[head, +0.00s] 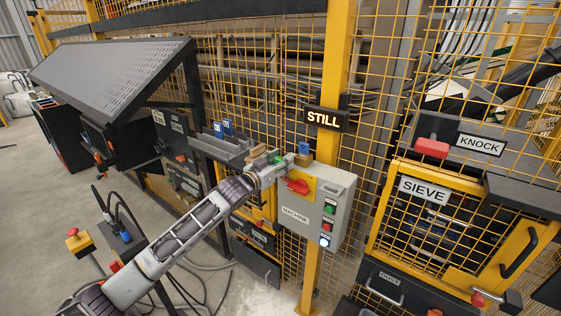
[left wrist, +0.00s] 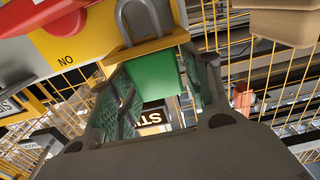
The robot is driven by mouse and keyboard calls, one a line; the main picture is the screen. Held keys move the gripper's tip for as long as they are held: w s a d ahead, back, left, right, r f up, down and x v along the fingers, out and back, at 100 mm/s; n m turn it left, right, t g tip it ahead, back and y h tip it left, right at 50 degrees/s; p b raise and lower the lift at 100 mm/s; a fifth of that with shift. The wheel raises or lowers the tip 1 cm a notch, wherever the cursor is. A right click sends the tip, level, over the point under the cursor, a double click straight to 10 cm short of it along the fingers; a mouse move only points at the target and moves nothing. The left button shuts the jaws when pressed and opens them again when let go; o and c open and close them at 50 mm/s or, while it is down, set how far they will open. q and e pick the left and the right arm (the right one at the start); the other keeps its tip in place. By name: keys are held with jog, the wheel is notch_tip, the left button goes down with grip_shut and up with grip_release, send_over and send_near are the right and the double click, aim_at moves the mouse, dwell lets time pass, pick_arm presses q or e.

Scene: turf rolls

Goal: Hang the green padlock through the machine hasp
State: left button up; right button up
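The green padlock (left wrist: 152,76) is between the fingers of my left gripper (left wrist: 160,95), which appears shut on its body. Its grey shackle (left wrist: 143,18) points toward the machine box in the left wrist view. A yellow hasp edge (left wrist: 150,48) crosses at the shackle's base; I cannot tell whether the shackle passes through it. In the head view, the left gripper (head: 277,168) is beside the left edge of the grey MACHINE box (head: 333,200), with a bit of the green padlock (head: 279,160) showing. The red switch handle (head: 296,186) is close to it. My right gripper is not in view.
A blue block-like item (head: 304,148) sits above the box's top. A grey tray (head: 220,150) is left of the gripper, and a beige block (left wrist: 285,24) is close in the wrist view. Yellow mesh fencing and a post (head: 335,80) stand behind.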

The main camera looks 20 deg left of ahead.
pick_arm(q)
jog(key=shift+o, duration=0.5)
jog(key=shift+s+a, duration=0.1)
jog(key=shift+s, duration=0.1)
jog(key=v, duration=1.1)
jog(key=shift+s, duration=0.3)
dwell(0.3)
jog(key=shift+r+m, duration=0.15)
jog(key=shift+m, duration=0.35)
dwell(0.8)
